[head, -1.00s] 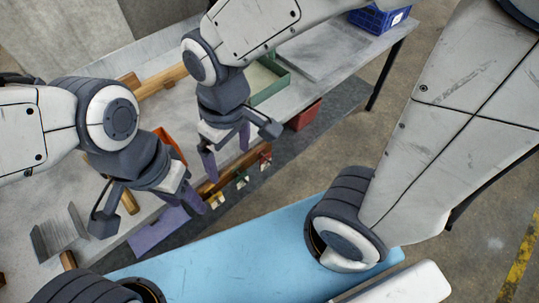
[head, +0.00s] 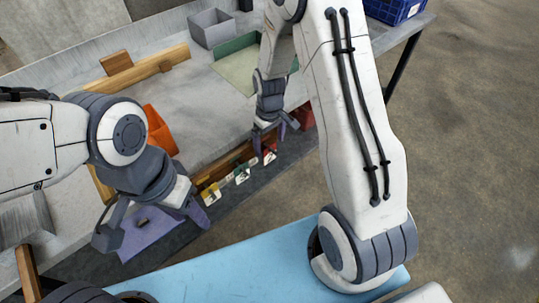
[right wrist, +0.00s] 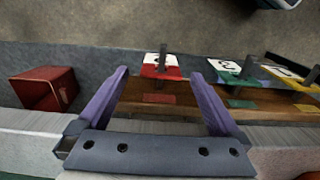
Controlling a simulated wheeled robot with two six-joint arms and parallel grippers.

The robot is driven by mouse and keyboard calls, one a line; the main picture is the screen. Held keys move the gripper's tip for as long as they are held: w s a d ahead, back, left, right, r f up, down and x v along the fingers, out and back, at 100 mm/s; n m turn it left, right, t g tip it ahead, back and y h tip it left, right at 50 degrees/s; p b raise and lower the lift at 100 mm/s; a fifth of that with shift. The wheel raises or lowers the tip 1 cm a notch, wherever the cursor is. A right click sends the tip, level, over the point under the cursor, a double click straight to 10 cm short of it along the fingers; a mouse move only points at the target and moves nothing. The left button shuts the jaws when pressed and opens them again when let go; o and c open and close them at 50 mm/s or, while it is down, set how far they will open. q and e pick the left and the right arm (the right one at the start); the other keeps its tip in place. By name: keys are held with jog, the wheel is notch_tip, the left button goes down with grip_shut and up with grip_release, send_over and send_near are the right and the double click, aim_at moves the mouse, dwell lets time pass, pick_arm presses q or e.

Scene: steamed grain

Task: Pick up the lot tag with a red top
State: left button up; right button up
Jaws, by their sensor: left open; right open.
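The lot tag with a red top (head: 269,154) hangs at the right end of a row of tags on a wooden rail along the table's front. In the right wrist view the red-topped tag (right wrist: 161,70), with a white lower part, lies beyond and between my fingertips, on a dark peg. My right gripper (head: 269,133) is open and empty, just above and behind it; no contact shows. My left gripper (head: 190,212) is open near the table's left front, away from the tag; one of its fingers is partly hidden.
A green-topped tag (right wrist: 232,73) and a yellow-topped tag (right wrist: 290,76) hang beside the red one. A red bin (right wrist: 46,90) stands on the other side. An orange bin (head: 160,130), a grey bin (head: 212,30) and a green tray (head: 237,68) are on the table.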

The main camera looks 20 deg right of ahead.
aim_at(270, 154)
notch_tip(270, 154, down, 5)
jog(key=shift+s+f+b, duration=0.1)
jog(key=shift+b, duration=0.35)
jog(key=c, duration=1.4)
